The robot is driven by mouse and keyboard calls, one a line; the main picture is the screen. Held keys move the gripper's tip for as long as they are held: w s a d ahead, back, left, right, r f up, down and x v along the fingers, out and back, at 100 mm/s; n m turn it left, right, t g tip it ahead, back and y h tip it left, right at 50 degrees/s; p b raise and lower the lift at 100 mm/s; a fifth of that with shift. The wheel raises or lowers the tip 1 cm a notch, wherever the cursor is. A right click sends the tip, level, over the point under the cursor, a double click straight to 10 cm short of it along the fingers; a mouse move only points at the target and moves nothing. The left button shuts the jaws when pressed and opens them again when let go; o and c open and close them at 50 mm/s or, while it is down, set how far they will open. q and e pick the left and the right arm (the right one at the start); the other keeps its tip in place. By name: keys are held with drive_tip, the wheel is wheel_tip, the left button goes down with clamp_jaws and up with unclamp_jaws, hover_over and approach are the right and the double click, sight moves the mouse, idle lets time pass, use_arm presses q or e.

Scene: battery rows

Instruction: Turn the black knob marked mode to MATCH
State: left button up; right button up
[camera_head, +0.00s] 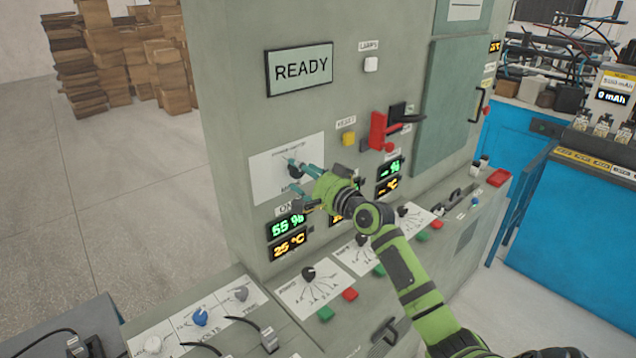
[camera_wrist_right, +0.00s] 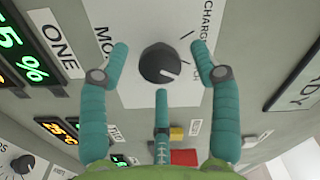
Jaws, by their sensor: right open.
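The black mode knob (camera_head: 295,171) sits on a white dial plate (camera_head: 268,165) on the front of the grey cabinet. In the right wrist view the knob (camera_wrist_right: 160,63) shows a white line pointing right and slightly down, near a tick beside letters ending in "CH", the rest hidden by a finger. A "CHARG" label is partly visible farther up. My right gripper (camera_head: 290,175) is open, its three teal fingers spread around the knob. In the right wrist view (camera_wrist_right: 160,66) gaps show between the fingertips and the knob. My left gripper is not in view.
A READY display (camera_head: 300,69) is above the plate. A yellow button (camera_head: 348,138) and red switch handle (camera_head: 378,131) are to its right. Lit readouts (camera_head: 288,235) are just below. A sloped panel with more knobs (camera_head: 309,273) and buttons juts out underneath.

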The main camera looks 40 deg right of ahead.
drive_tip(key=s, duration=1.1)
drive_tip(key=shift+d, duration=0.45)
